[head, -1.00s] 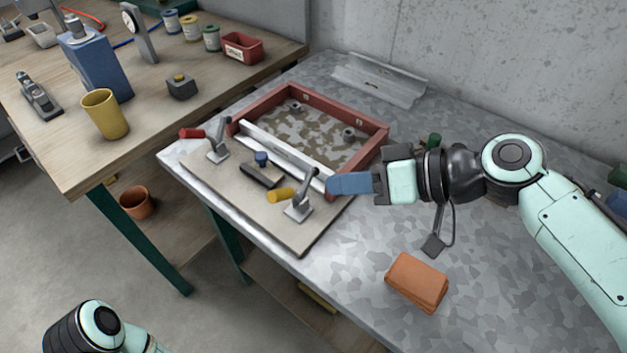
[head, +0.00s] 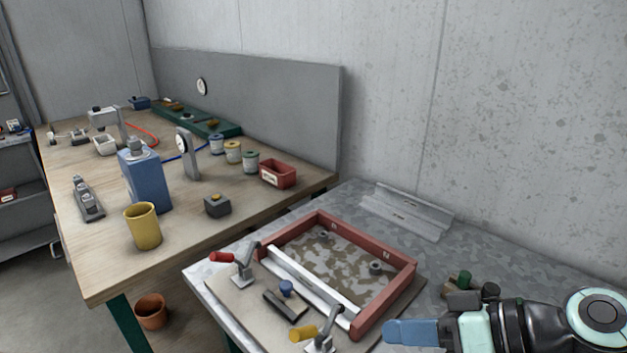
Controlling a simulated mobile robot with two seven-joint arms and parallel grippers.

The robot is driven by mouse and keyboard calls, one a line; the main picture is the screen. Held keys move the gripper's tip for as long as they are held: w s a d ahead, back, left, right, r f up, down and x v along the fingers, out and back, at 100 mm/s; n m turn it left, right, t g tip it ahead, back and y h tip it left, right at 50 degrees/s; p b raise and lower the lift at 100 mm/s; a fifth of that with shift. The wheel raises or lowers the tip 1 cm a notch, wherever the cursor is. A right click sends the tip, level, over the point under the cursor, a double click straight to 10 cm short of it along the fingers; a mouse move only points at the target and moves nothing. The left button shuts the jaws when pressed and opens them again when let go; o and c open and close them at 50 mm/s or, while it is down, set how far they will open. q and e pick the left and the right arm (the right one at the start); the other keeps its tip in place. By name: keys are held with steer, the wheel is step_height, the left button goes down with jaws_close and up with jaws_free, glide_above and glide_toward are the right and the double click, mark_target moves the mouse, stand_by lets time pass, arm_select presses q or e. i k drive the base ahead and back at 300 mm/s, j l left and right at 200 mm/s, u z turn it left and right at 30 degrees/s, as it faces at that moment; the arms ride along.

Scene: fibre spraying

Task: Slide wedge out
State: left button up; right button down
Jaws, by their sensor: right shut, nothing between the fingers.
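A dark wedge-like block (head: 285,304) with a blue knob (head: 286,288) lies on the board in front of a pale metal bar (head: 308,284). The bar runs along the front of a reddish frame (head: 388,305). A toggle clamp with a red handle (head: 222,257) stands at the bar's left end, and one with a yellow handle (head: 302,333) at its right end, partly cut off by the picture edge. My right gripper (head: 390,332) has blue fingers, shut and empty, right of the frame's near right corner and apart from the block. My left gripper is out of view.
A wooden bench (head: 100,240) at left carries a yellow cup (head: 142,228), a blue canister (head: 146,183) and a red bin (head: 278,173). A bent metal sheet (head: 405,212) lies behind the frame by the wall. Small green-topped items stand behind my right gripper.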

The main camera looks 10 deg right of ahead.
mark_target(286, 294)
steer(key=k+j, duration=0.75)
steer(key=k, duration=0.1)
